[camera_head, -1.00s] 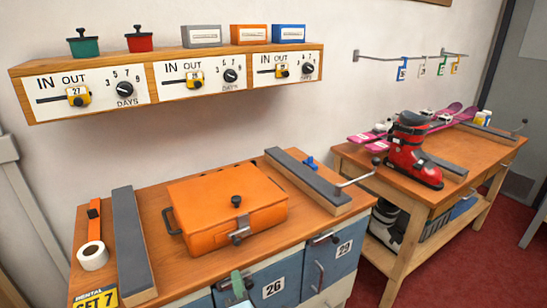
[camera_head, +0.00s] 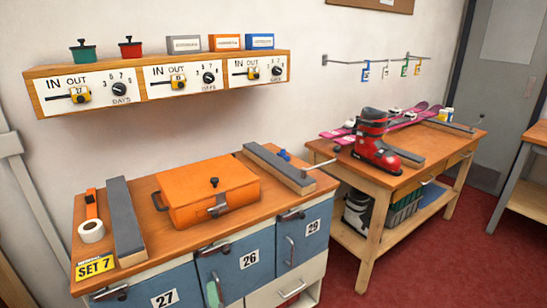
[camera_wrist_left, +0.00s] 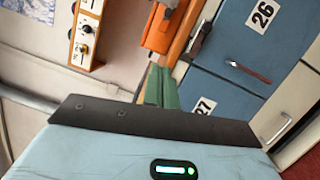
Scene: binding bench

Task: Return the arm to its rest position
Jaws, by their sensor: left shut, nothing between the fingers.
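My left gripper (camera_head: 212,293) shows only as green fingertips at the bottom edge of the head view, in front of the blue drawer 26 (camera_head: 249,262). In the left wrist view its green fingers (camera_wrist_left: 162,88) are together and empty, with the orange case (camera_wrist_left: 160,28) and the blue drawer fronts beyond them. The rest of the left arm is out of the head view. My right gripper is in neither view.
The orange case (camera_head: 208,190) lies shut on the wooden bench between two grey-topped bars. A second bench with a red boot (camera_head: 372,145) stands right. Red floor (camera_head: 420,262) is open at right.

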